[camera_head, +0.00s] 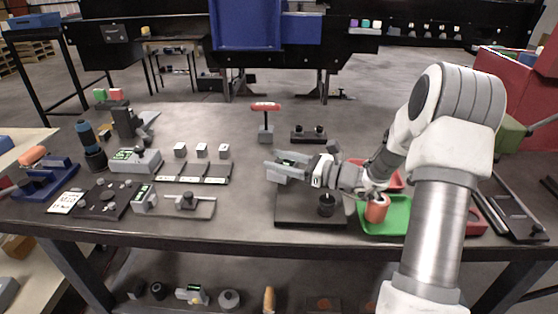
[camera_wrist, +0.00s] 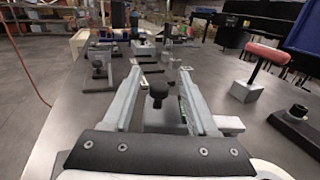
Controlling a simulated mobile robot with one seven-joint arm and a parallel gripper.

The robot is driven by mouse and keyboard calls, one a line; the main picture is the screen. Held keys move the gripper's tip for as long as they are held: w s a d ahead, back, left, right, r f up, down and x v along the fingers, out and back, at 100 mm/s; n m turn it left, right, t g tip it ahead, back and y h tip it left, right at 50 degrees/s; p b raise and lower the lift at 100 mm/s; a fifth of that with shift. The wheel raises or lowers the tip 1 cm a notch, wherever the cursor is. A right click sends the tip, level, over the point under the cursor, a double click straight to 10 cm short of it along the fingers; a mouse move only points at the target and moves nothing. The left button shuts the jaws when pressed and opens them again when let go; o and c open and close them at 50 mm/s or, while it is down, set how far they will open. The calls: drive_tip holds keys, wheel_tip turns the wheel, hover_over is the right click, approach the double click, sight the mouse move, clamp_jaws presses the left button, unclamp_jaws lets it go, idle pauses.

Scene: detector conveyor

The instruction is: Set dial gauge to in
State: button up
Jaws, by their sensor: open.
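A grey box-shaped gauge with a black knob (camera_wrist: 157,92) on top and a small green display sits between my gripper's fingers in the wrist view. In the head view its green display (camera_head: 287,161) shows beside my fingers. My gripper (camera_head: 271,168) is open, with a finger on each side of the gauge; it also shows in the wrist view (camera_wrist: 160,76). I cannot tell whether a finger touches the gauge or what the display reads. Similar grey units with green displays stand further left, one at the back (camera_head: 123,155) and one in front (camera_head: 143,190).
A red-handled tool (camera_head: 265,106) stands upright behind my gripper. A black plate (camera_head: 290,212) with a black cylinder lies in front. A green tray (camera_head: 372,226) with a red cylinder is to the right. Several white-topped blocks (camera_head: 201,150) stand left.

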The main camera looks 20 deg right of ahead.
drive_tip(key=v, duration=0.7)
drive_tip(key=shift+s+d, duration=0.2)
